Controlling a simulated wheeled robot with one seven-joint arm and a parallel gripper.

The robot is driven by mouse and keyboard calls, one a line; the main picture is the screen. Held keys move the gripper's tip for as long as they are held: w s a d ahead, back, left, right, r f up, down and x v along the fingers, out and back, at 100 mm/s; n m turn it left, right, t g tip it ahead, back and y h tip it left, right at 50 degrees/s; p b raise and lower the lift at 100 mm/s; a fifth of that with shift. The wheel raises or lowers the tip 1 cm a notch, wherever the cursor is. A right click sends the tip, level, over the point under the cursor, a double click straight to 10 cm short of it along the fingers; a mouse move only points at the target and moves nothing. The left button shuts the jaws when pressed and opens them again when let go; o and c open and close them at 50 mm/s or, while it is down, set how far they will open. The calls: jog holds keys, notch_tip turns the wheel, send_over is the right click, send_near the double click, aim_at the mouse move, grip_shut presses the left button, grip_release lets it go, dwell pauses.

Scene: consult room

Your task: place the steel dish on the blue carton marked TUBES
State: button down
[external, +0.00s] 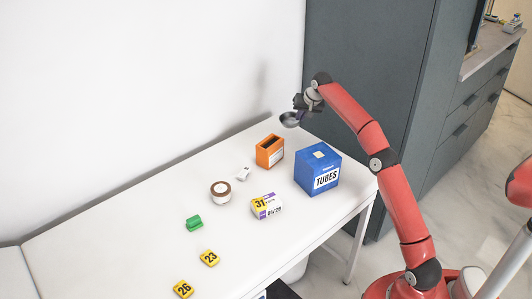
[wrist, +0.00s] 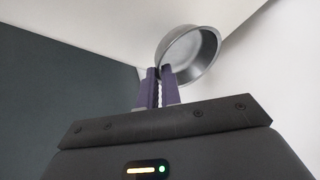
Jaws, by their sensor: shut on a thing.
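The steel dish (external: 289,120) is a small round grey bowl, held in the air above the far end of the white table in the external view. My gripper (external: 303,112) is shut on its rim. In the wrist view the dish (wrist: 190,56) is tilted, and the purple fingers of my gripper (wrist: 158,86) pinch its edge. The blue carton marked TUBES (external: 317,170) stands on the table, below and to the right of the dish. A small pale square shows on its top face. The dish is apart from the carton.
An orange open-topped box (external: 270,151) stands left of the carton. A yellow-and-white box (external: 266,206), a tape roll (external: 220,192), a small white item (external: 243,173), a green block (external: 194,223) and yellow number blocks (external: 209,258) lie nearer. A grey cabinet (external: 365,70) rises behind.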

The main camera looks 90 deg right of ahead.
notch_tip(320, 180, up, 11)
jog(key=n+t+y+b, duration=0.1)
jog(key=n+t+y, duration=0.1)
jog(key=n+y, duration=0.6)
send_over(320, 149)
jog(key=s, duration=0.2)
jog(key=n+h, duration=0.2)
jog(key=f, duration=0.1)
jog(key=f+b, duration=0.1)
jog(key=f, duration=0.1)
jog(key=shift+w+d, duration=0.1)
jog(key=shift+d, duration=0.1)
jog(key=shift+d+f+b, duration=0.1)
jog(key=shift+f+b, duration=0.6)
jog(key=shift+f, duration=1.35)
jog(key=shift+f, duration=0.2)
jog(key=c, duration=1.6)
grip_release()
